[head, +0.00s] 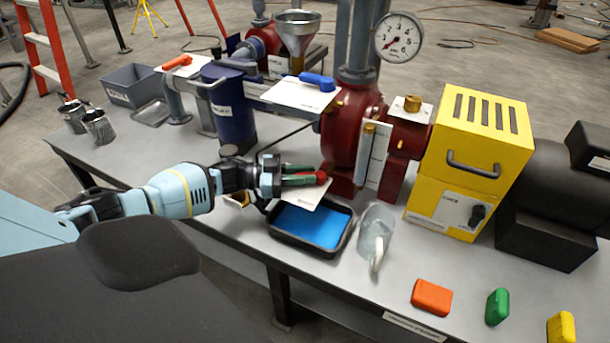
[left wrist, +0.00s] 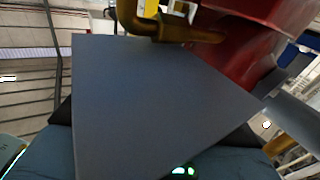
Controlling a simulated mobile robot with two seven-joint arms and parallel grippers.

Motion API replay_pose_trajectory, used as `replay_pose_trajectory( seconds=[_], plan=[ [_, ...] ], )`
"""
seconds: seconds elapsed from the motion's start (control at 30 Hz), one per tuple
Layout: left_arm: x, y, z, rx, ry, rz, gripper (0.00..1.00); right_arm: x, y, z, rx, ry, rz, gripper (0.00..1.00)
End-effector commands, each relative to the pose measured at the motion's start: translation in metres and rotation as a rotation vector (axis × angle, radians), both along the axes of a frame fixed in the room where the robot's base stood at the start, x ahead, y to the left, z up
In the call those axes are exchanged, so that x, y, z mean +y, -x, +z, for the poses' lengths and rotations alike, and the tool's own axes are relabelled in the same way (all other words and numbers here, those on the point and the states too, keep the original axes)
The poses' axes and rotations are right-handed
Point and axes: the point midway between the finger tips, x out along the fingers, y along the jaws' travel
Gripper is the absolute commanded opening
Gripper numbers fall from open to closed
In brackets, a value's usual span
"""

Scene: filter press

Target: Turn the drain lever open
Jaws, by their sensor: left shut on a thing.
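A white label plate (head: 304,194) sits just under the fingers. In the left wrist view a grey plate (left wrist: 150,110) fills the middle and hides the fingertips and lever. A brass pipe (left wrist: 165,28) and the red press body (left wrist: 240,50) show behind it. My right gripper is not in view.
A black tray with a blue inside (head: 318,226) lies below the gripper, a glass jug (head: 375,235) to its right. A blue canister (head: 230,110) stands behind my left arm. A yellow box (head: 470,160) and coloured blocks (head: 432,297) are at the right.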

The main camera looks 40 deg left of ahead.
Motion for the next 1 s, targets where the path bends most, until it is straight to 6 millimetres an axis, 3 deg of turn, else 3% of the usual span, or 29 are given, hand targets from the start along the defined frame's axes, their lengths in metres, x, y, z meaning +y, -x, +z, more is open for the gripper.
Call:
replay_pose_trajectory(
  seconds=[0.43, 0.47, 0.6, 1.0],
  plan=[
    [-0.0005, -0.0017, 0.0030, -0.005, 0.004, -0.007, 0.00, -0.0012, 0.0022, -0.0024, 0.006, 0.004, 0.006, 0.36],
    [-0.0005, -0.0017, 0.0030, -0.005, 0.004, -0.006, 0.24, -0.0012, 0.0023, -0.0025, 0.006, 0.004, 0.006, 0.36],
    [-0.0005, -0.0013, 0.0022, -0.004, 0.003, -0.007, 0.42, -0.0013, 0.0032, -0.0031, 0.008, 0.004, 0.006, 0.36],
    [-0.0002, -0.0009, 0.0088, -0.004, 0.001, -0.008, 0.42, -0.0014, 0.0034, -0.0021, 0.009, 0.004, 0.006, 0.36]
  ],
)
